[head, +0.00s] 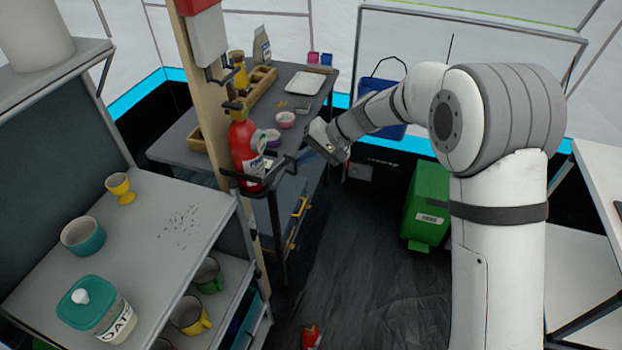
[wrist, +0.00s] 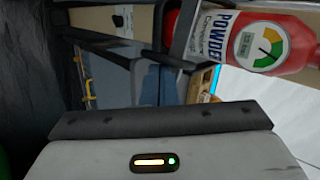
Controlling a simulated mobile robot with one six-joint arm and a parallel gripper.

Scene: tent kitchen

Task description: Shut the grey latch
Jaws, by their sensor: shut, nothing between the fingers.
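A red fire extinguisher (head: 246,150) stands upright in a dark bracket on the wooden post (head: 207,85). In the wrist view the extinguisher (wrist: 285,45) lies sideways at the upper right. A dark grey bar, apparently the latch (head: 284,165), sticks out to the right from the bracket at the extinguisher's lower half. In the wrist view this bar (wrist: 110,44) crosses the upper middle. My gripper (head: 306,155) is shut and empty, right beside the bar's outer end. Its bluish fingertips (wrist: 160,82) sit close to the bar; I cannot tell whether they touch.
A dark worktable (head: 180,150) with a white tray (head: 304,83), bowls and a wooden rack stands behind the post. A shelf unit (head: 150,230) with cups is at the left. A green bin (head: 428,205) stands at the right. The floor between is mostly clear.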

